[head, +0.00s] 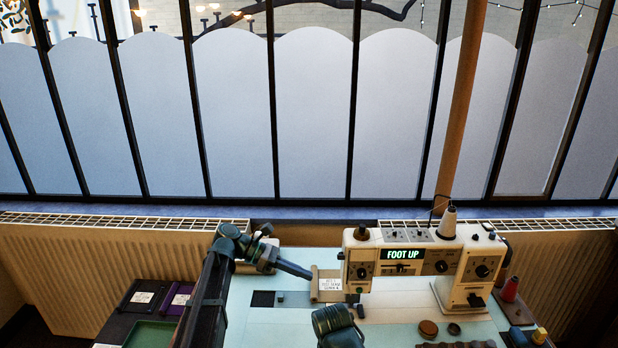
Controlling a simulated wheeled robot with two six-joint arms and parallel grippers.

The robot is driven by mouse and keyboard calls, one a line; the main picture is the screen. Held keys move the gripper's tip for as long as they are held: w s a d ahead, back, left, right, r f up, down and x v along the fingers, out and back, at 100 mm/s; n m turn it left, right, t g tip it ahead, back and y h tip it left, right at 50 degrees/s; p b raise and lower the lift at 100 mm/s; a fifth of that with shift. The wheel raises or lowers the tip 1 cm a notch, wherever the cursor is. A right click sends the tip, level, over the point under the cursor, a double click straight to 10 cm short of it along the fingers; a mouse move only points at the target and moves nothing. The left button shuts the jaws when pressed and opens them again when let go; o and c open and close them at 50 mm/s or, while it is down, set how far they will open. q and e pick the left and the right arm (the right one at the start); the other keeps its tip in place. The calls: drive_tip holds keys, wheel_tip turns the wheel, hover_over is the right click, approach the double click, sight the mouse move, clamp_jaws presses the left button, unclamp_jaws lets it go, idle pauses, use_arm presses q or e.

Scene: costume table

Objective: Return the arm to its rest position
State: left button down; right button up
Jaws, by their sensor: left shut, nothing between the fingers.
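My left arm comes up from the bottom left and bends over the table. Its gripper (300,271) is dark, slim and shut with nothing in it. The white sewing machine (440,235) stands on the pale blue table (290,325), with a lit panel reading "FOOT UP" (402,254). A dark green rounded part, like one of my arm links, shows at the bottom middle. My right gripper is not visible.
A dark tray with cards (143,297) and a green tray (150,335) lie at the left. Radiators (110,262) and a paned window rise behind. The table's middle is fairly clear.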

use_arm(q)
drive_tip(key=s+d+f+m+y+p, duration=0.2)
drive_tip(key=s+f+m+y, duration=0.15)
drive_tip(key=s+m, duration=0.35)
drive_tip(key=s+d+f+m+y+p, duration=0.1)
drive_tip(key=s+f+m+y, duration=0.25)
drive_tip(key=s, duration=0.45)
drive_tip(key=s+a+m+t+y+p, duration=0.1)
drive_tip(key=s+a+m+y, duration=0.5)
drive_tip(key=m, duration=0.6)
drive_tip(key=shift+s+y+p, duration=0.65)
drive_tip(key=shift+s+y, duration=0.25)
drive_tip(key=shift+s, duration=0.25)
drive_tip(key=shift+f, duration=0.1)
